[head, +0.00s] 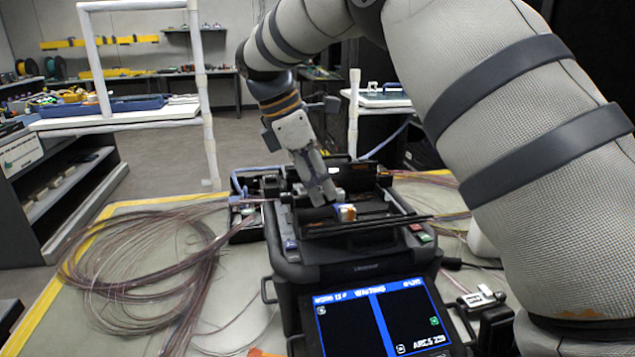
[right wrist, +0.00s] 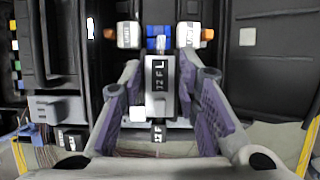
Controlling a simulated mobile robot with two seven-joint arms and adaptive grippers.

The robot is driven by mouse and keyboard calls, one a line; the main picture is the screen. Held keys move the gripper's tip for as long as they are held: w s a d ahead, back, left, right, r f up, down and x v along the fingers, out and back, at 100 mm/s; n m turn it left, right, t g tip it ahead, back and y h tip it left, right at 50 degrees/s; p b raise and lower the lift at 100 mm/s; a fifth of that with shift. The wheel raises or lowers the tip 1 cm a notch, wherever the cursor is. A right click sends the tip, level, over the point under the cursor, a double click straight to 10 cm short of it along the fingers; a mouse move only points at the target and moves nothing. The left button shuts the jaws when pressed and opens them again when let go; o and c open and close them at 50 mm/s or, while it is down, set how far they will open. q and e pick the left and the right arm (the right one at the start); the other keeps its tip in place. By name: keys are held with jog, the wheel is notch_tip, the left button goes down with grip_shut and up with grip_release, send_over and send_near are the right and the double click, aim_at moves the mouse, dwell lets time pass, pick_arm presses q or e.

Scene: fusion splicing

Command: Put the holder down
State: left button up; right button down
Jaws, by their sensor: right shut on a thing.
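The fusion splicer (head: 368,270) stands on the bench with its top open. The holder sits between the two purple-padded fingers, over the splicer's middle. In the head view the fingers hide the holder. I cannot tell whether it touches the surface below. My left gripper is not in view.
A blue part (right wrist: 158,38) lies between two white blocks with orange ends, left (right wrist: 128,35) and right (right wrist: 188,36), beyond the holder. Loose fibre coils (head: 140,265) cover the bench left of the splicer. The splicer's lit screen (head: 380,325) faces the front.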

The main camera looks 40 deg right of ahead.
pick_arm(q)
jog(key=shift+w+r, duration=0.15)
pick_arm(e)
jog(key=shift+f, duration=0.55)
jog(key=c, duration=1.2)
grip_release()
jog(key=shift+w+r, duration=0.1)
jog(key=shift+r, duration=0.25)
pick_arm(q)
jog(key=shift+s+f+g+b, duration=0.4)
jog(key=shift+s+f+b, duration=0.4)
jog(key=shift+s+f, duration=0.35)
pick_arm(e)
jog(key=v, duration=1.2)
